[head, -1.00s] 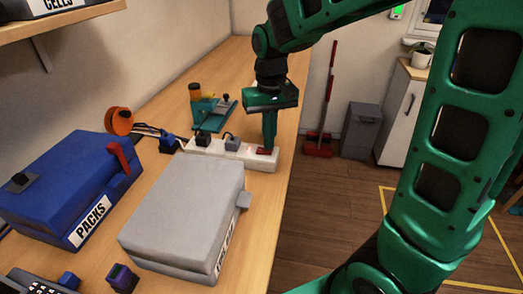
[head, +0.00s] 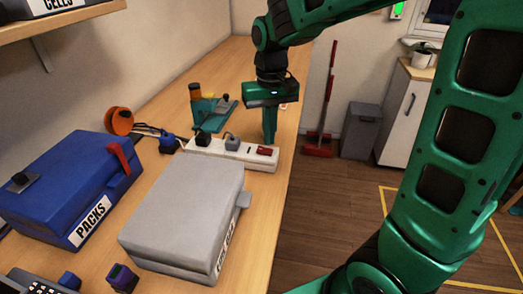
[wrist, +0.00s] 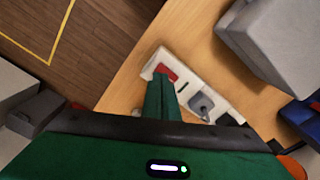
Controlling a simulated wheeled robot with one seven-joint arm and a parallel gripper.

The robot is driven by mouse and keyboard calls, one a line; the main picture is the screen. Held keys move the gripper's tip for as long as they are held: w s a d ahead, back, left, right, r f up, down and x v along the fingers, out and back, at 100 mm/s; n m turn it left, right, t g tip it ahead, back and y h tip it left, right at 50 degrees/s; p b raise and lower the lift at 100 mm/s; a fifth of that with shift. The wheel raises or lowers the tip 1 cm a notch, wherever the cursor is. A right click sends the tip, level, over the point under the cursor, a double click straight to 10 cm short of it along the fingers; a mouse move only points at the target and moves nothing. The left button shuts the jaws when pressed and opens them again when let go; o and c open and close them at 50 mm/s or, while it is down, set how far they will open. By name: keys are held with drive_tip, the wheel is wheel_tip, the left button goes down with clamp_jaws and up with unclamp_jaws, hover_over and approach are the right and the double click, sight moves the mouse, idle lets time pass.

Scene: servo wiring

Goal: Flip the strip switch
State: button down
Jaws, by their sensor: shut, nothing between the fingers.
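The white power strip (head: 213,150) lies on the wooden bench behind the grey case. Its red switch (head: 265,151) is at the right end, and the switch also shows in the wrist view (wrist: 167,72). Dark and grey plugs sit in the strip to the left of the switch. My gripper (head: 269,142) is shut and empty, pointing down just behind the switch end of the strip. In the wrist view the fingertips (wrist: 160,77) appear beside the switch and cover part of the strip. I cannot tell whether they touch it.
The grey case (head: 185,215) stands in front of the strip. A blue case (head: 70,185) labelled PACKS is at the left. A teal fixture (head: 212,112) stands behind the strip. The bench's right edge is close to the gripper, with floor beyond.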

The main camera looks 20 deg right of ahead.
sight(269, 150)
wheel_tip(269, 150, up, 5)
drive_tip(key=shift+f, duration=0.1)
idle(0.6)
drive_tip(key=s+d+f+m, duration=0.2)
drive_tip(key=s+d, duration=0.6)
drive_tip(key=s, duration=0.4)
drive_tip(key=s+d+f+m, duration=0.3)
drive_tip(key=s+d, duration=0.6)
drive_tip(key=s, duration=0.3)
drive_tip(key=shift+s+f+m, duration=0.25)
drive_tip(key=shift+f+m, duration=0.05)
drive_tip(key=shift+f, duration=0.4)
